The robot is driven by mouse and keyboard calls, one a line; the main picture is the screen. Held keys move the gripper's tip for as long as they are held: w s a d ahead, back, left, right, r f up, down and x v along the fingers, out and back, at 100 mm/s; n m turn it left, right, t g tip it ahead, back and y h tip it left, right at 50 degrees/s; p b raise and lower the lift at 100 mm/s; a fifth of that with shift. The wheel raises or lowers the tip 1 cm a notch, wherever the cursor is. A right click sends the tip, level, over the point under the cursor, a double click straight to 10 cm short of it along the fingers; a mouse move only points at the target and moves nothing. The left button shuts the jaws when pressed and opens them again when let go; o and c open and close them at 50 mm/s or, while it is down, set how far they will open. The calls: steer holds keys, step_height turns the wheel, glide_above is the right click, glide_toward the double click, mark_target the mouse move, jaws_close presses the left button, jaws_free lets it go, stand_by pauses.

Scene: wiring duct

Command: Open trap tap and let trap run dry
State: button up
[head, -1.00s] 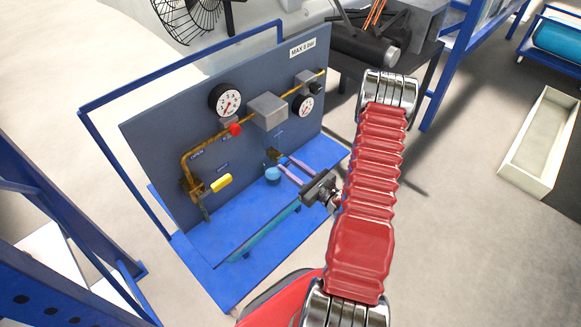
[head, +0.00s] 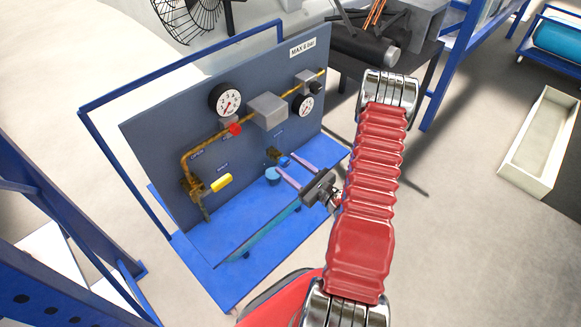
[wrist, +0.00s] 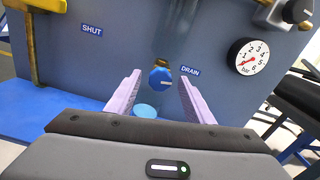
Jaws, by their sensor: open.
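The trap tap is a blue knob (wrist: 160,77) on a brass stub, beside the DRAIN label (wrist: 190,71), low on the grey panel. It also shows small in the head view (head: 285,161). My gripper (wrist: 159,75) is open, its two lilac fingers pointing at the panel, one on each side of the knob in the wrist view. I cannot tell whether the fingertips reach level with the knob or touch it. A light blue round cup (head: 272,174) stands on the blue base below; in the wrist view it shows partly (wrist: 146,111) between the fingers.
A yellow lever valve (head: 221,183) is at the panel's left, with a SHUT label (wrist: 92,30) in the wrist view. A blue frame (head: 180,65) surrounds the panel.

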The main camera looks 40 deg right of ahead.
steer(key=shift+s, duration=0.1)
steer(key=s+d, duration=0.2)
steer(key=s, duration=1.1)
steer(key=shift+s, duration=0.25)
stand_by(0.6)
